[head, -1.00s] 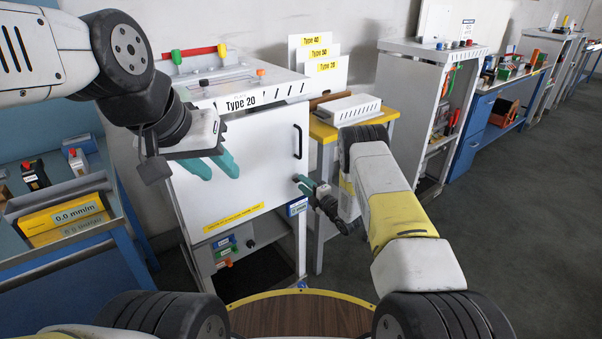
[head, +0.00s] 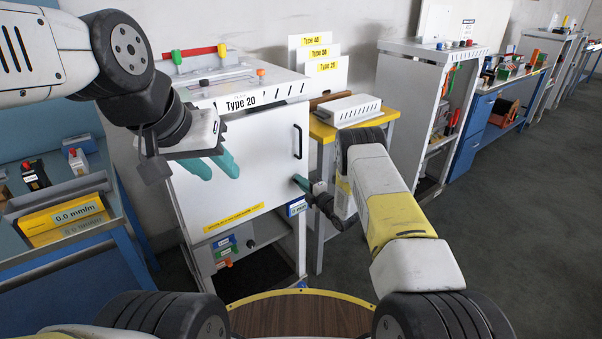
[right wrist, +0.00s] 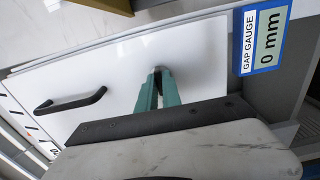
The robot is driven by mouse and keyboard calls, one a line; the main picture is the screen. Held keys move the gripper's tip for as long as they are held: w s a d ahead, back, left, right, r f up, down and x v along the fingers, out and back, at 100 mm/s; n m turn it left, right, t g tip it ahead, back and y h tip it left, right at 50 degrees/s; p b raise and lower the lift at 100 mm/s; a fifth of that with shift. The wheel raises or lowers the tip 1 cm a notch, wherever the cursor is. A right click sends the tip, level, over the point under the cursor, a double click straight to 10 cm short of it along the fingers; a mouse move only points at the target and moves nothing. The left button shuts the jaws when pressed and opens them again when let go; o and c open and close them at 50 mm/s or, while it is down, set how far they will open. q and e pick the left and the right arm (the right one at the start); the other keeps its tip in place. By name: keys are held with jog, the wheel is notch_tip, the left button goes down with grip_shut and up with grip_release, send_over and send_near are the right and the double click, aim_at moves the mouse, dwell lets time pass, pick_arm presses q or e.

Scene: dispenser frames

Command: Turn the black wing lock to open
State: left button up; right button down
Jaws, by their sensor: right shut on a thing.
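The white dispenser cabinet marked "Type 20" (head: 237,185) stands in the middle of the head view with its front door closed. The black wing lock (right wrist: 160,71) is on the right side of the door, seen between my right fingertips in the right wrist view. My right gripper (head: 300,182) is shut on it; its teal fingers also show in the right wrist view (right wrist: 157,82). In the head view the fingers hide the lock.
A black door handle (head: 298,141) is above the lock. A "0 mm" gap gauge label (right wrist: 264,38) is on the frame beside the door. A yellow-topped table (head: 375,119) stands right of the cabinet, and a blue bench (head: 75,245) at left. Floor at right is clear.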

jog(key=shift+m, duration=0.3)
jog(key=m, duration=1.7)
jog(key=shift+d, duration=0.1)
jog(key=shift+f, duration=0.1)
dwell(0.4)
jog(key=c, duration=1.5)
grip_release()
jog(key=v, duration=0.7)
jog(key=shift+s+d, duration=0.2)
jog(key=shift+s, duration=0.1)
